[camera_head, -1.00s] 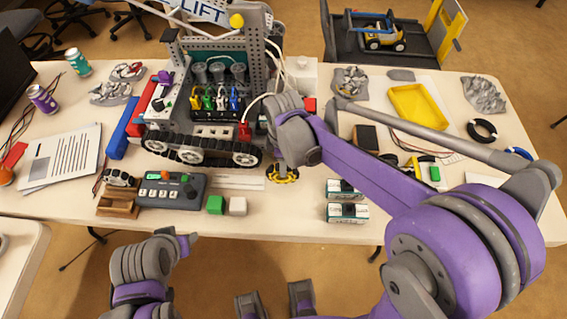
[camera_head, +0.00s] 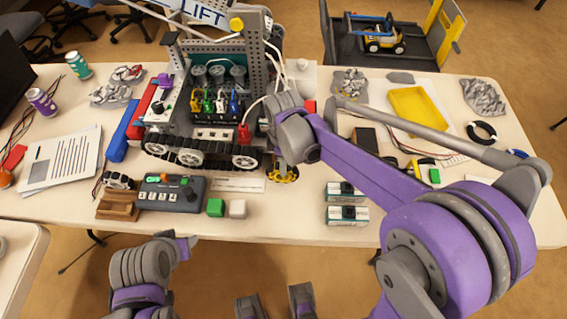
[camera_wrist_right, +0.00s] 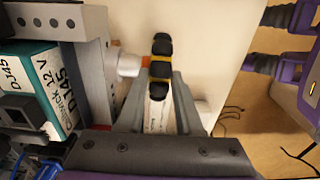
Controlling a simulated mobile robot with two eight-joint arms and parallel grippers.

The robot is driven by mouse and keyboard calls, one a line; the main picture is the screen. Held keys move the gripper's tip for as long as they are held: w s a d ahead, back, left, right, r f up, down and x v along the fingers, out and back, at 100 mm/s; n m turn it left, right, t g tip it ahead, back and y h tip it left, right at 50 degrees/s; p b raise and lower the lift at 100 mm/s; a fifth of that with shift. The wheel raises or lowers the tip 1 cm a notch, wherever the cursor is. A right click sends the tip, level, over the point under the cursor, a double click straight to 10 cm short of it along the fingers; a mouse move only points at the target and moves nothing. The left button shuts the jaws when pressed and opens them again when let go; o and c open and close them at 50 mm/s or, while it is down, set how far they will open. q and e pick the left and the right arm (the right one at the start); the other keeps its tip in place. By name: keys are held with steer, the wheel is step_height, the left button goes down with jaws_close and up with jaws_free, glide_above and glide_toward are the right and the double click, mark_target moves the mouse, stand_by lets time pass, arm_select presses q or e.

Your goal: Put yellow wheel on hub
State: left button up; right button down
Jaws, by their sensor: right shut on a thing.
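The yellow wheel (camera_head: 284,174) has black rollers on its rim and is at the right front corner of the tracked robot (camera_head: 200,135). My right gripper (camera_head: 280,160) is shut on it. In the right wrist view the wheel (camera_wrist_right: 160,68) stands edge-on between the two fingers of my right gripper (camera_wrist_right: 158,100). A pale round hub (camera_wrist_right: 128,65) on the grey metal frame points at the wheel's left face, with a small orange part between them. I cannot tell whether they touch.
A teal and white battery (camera_wrist_right: 35,90) sits inside the frame.

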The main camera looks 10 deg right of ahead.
steer(key=shift+w+d, duration=0.25)
steer(key=shift+w, duration=0.5)
steer(key=shift+w+d, duration=0.2)
steer(key=shift+w, duration=0.55)
stand_by(0.9)
